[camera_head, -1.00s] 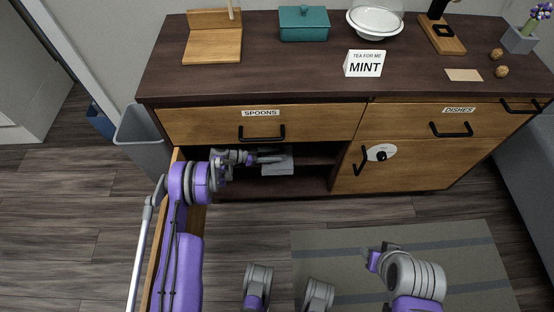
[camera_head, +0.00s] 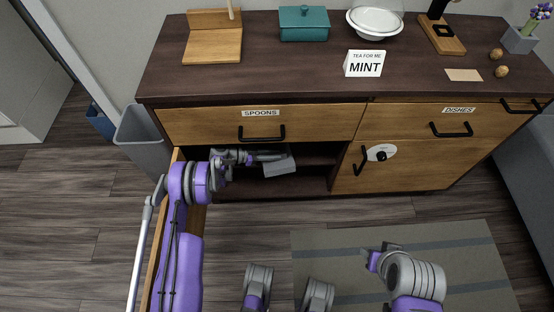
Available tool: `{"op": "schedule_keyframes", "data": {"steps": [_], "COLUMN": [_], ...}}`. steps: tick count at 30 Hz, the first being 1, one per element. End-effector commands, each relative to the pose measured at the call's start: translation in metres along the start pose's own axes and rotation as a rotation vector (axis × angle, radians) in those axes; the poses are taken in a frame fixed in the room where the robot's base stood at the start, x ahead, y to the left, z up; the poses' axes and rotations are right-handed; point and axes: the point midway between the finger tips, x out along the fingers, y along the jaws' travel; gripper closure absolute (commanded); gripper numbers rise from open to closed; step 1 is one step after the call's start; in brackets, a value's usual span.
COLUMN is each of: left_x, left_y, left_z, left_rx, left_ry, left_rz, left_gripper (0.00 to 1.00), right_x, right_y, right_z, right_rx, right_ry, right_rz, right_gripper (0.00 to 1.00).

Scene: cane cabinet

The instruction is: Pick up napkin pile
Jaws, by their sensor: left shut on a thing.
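The napkin pile (camera_head: 281,168) is a light grey, flat stack inside the open lower left compartment of the cabinet, below the drawer marked SPOONS. My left gripper (camera_head: 278,156) reaches into the compartment from the left and is shut on the pile's upper left part. The pile sits slightly tilted. The fingertips are small and partly hidden against it. My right gripper (camera_head: 372,258) is at the lower right over the rug, away from the cabinet; its fingers are too small to read.
The open cabinet door (camera_head: 153,255) stands beside my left arm. The SPOONS drawer (camera_head: 205,124) is shut just above the arm. A grey bin (camera_head: 143,140) stands left of the cabinet. A striped rug (camera_head: 460,260) covers the floor at right. The compartment has free room right of the pile.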

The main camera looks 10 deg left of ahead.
Motion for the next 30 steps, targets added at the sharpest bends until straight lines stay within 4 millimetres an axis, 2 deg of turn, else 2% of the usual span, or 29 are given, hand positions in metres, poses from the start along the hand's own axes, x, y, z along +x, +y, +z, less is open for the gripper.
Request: {"op": "schedule_keyframes", "data": {"steps": [20,28,30], "left_x": [0.0,-0.006,-0.007], "left_y": [0.0,0.0,0.009], "left_z": [0.0,-0.015,-0.015], "left_rx": [0.0,0.0,0.0], "left_ry": [-0.001,0.0,0.0], "left_rz": [0.0,0.0,0.0], "left_gripper": [1.0,1.0,1.0], "right_x": [0.0,-0.005,-0.006], "right_y": [0.0,0.0,0.0], "right_z": [0.0,-0.002,-0.002], "right_rx": [0.0,0.0,0.0], "right_ry": [0.0,0.002,0.002], "right_rz": [0.0,0.0,0.0], "right_gripper": [0.53,0.53,0.53]}}
